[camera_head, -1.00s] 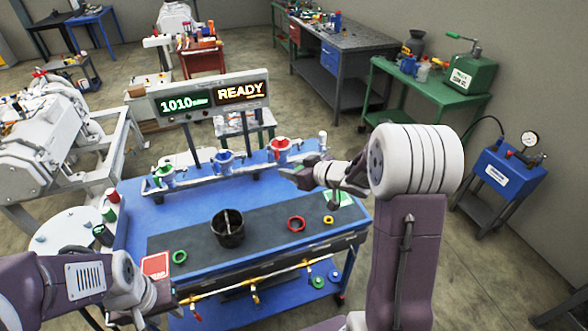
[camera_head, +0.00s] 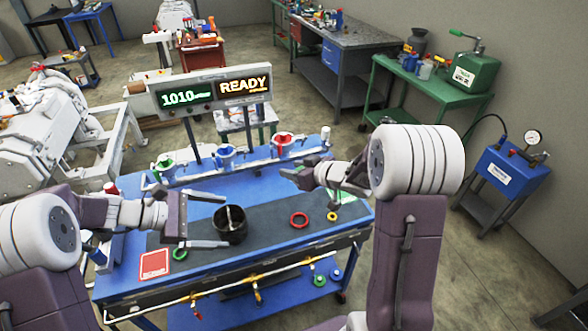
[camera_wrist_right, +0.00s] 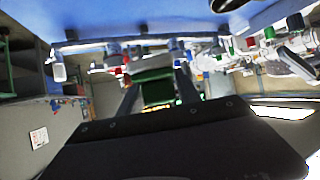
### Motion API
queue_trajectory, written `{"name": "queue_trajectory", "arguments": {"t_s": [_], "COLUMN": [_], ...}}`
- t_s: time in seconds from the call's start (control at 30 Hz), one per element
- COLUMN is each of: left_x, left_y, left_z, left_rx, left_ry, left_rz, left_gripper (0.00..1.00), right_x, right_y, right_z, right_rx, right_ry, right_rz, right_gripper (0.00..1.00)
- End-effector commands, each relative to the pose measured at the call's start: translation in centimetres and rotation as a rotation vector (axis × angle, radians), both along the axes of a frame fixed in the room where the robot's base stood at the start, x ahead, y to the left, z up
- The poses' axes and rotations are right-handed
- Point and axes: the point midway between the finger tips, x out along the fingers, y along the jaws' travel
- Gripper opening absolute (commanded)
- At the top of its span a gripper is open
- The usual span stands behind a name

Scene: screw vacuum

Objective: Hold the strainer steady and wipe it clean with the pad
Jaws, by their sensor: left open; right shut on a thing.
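The strainer (camera_head: 232,228), a dark round basket with a bar across its top, stands on the dark mat of the blue bench. My left gripper (camera_head: 224,221) is open, with its two fingers wide apart at the strainer's left edge, one beyond it and one on the near side. Contact cannot be told. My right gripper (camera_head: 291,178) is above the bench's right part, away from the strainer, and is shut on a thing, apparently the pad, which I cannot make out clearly. A dark slab (camera_wrist_right: 180,140) fills the bottom of the right wrist view.
A red ring (camera_head: 299,220), a yellow ring (camera_head: 332,217) and a green ring (camera_head: 180,253) lie on the bench, with a red card (camera_head: 154,264) at front left. Behind stand several valves on a rail and a display (camera_head: 214,92) reading READY.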

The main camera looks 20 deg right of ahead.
Motion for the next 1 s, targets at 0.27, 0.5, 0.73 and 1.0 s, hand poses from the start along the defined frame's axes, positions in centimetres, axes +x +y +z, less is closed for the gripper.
{"name": "queue_trajectory", "arguments": {"t_s": [0.27,0.5,0.73,1.0], "left_x": [9.4,8.4,8.5,9.5], "left_y": [5.1,7.1,7.2,3.3], "left_z": [-10.9,-16.4,-16.7,-18.1], "left_rx": [-0.300,-0.313,-0.312,-0.311], "left_ry": [0.146,0.236,0.236,0.236], "left_rz": [0.324,0.386,0.392,0.387], "left_gripper": [1.00,1.00,1.00,1.00], "right_x": [0.0,0.0,0.0,0.0], "right_y": [0.0,0.0,0.0,0.0], "right_z": [-4.4,-5.3,-5.5,-6.8], "right_rx": [0.000,0.000,0.000,0.000], "right_ry": [-0.001,-0.001,0.000,0.000], "right_rz": [0.000,0.000,0.000,0.000], "right_gripper": [0.00,0.00,0.00,0.00]}}
